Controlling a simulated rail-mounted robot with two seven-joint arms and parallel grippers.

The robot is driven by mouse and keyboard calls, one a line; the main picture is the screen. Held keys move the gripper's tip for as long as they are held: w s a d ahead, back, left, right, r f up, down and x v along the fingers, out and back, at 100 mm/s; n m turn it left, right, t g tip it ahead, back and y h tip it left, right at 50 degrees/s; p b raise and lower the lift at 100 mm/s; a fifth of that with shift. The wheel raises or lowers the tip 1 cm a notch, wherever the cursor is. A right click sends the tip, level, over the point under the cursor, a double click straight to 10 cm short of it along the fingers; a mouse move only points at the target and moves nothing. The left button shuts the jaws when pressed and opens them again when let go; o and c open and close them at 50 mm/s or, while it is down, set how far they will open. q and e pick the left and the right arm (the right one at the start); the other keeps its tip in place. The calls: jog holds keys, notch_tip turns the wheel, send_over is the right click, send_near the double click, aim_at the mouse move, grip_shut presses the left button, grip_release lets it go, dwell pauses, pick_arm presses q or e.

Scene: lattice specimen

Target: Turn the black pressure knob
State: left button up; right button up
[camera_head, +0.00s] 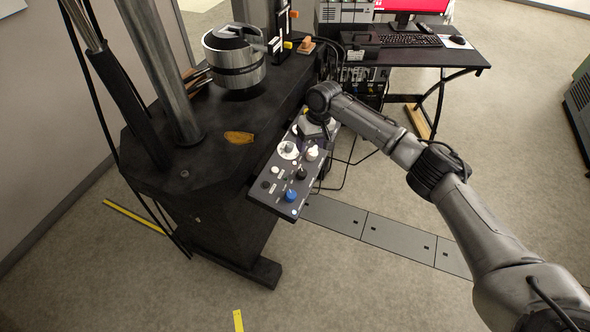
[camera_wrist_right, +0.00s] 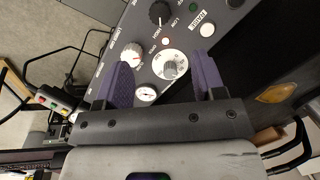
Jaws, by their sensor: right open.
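The black pressure knob (camera_head: 302,173) sits on the slanted dark control panel (camera_head: 262,197), between a white knob and a blue knob. In the right wrist view the black knob (camera_wrist_right: 159,11) is at the top edge, beyond my fingertips. My right gripper (camera_wrist_right: 163,65) is open and empty. In that view its two purple fingers frame the white dial; contact with the panel cannot be told. In the head view my right gripper (camera_head: 313,128) is over the panel's far end, its fingers mostly hidden. My left gripper is not in view.
The panel carries a white knob (camera_head: 312,153), a blue knob (camera_head: 291,194), a white dial (camera_head: 288,150) and small buttons. A dark machine bench (camera_head: 200,150) with columns stands left. A computer desk (camera_head: 455,58) is at the back.

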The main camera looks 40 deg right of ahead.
aim_at(303, 172)
jog(key=f+b, duration=0.1)
jog(key=f, duration=0.3)
jog(key=a+f+b, duration=0.1)
jog(key=f, duration=0.3)
jog(key=a+f+b, duration=0.1)
jog(key=f, duration=0.3)
jog(key=shift+w+f, duration=0.1)
jog(key=shift+w, duration=0.25)
jog(key=shift+a+f, duration=0.1)
jog(key=shift+f, duration=0.4)
jog(key=shift+c, duration=0.4)
jog(key=shift+c, duration=0.8)
jog(key=c, duration=0.7)
